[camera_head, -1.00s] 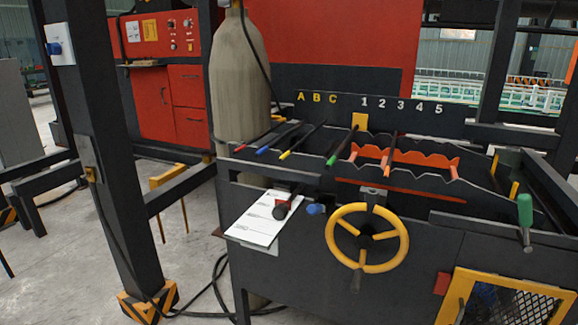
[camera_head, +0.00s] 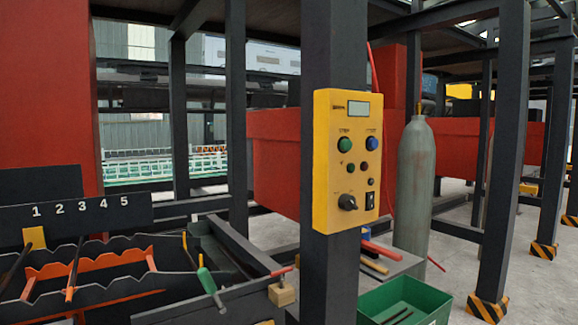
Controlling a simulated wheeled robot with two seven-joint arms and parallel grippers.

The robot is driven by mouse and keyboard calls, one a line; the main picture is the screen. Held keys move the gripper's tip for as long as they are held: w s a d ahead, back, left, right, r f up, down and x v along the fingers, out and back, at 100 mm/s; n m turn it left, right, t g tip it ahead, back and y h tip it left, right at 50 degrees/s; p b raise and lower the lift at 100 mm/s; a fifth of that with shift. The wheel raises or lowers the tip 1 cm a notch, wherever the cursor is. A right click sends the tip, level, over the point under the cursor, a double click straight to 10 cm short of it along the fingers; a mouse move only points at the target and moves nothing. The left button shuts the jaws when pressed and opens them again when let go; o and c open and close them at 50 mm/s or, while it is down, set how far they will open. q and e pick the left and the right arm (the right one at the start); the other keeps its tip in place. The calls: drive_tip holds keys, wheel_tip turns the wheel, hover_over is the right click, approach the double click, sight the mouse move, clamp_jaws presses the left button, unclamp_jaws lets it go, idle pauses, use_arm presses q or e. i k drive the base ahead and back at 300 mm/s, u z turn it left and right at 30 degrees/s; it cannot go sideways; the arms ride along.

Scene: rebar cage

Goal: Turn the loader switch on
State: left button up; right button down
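A yellow control box (camera_head: 328,200) is mounted on a dark steel post in the middle of the head view. It has a small grey display at the top, a green and a blue button below it, and smaller green, red and dark buttons under those. I cannot read which control is labelled loader, nor the switch position. Neither gripper shows in the view.
A dark machine with numbers 1 to 5 (camera_head: 80,211) and a green-handled lever (camera_head: 210,285) stands at left. A green bin (camera_head: 435,303) is below right of the post. A grey gas cylinder (camera_head: 413,185) stands behind. Open concrete floor (camera_head: 540,280) shows at right.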

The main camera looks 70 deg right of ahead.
sight(348, 202)
drive_tip(key=z, duration=2.55)
drive_tip(key=k, duration=0.65)
drive_tip(key=u, duration=0.5)
drive_tip(key=i, duration=1.5)
drive_tip(key=z, duration=0.9)
